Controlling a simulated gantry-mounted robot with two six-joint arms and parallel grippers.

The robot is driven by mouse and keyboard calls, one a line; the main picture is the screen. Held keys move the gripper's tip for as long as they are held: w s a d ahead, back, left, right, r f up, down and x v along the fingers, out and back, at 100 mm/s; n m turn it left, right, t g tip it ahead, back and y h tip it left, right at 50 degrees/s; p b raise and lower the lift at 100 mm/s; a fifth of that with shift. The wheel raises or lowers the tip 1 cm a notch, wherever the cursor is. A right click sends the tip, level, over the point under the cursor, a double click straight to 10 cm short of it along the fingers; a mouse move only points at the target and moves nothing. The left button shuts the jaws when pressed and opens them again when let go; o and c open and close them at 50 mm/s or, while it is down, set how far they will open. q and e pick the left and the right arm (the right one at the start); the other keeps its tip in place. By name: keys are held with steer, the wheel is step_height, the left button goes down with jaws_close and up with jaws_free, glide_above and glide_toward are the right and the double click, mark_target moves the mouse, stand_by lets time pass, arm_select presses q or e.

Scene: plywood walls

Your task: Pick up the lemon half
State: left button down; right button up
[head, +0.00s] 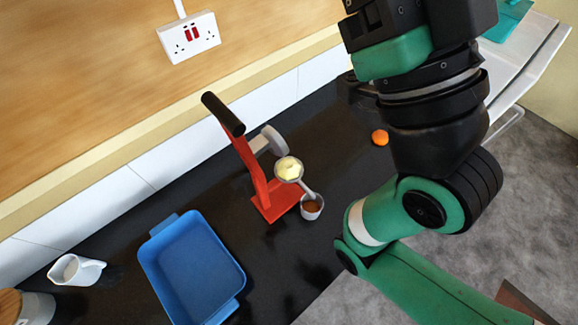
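A pale yellow rounded piece (289,168), which looks like the lemon half, sits in a small grey metal cup. The cup is at the front of a red hand press (272,195) with a black handle, standing on the black worktop. A green and black arm of mine comes in from the lower right and rises past the right side of the press, apart from it. The fingers of its gripper do not show. My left gripper is not in the picture.
A small cup with brown contents (312,208) stands by the press base. A blue tray (153,262) lies to the left, with a white jug (78,270) beyond. An orange round thing (380,137) lies near my arm. A wall socket (189,37) is above.

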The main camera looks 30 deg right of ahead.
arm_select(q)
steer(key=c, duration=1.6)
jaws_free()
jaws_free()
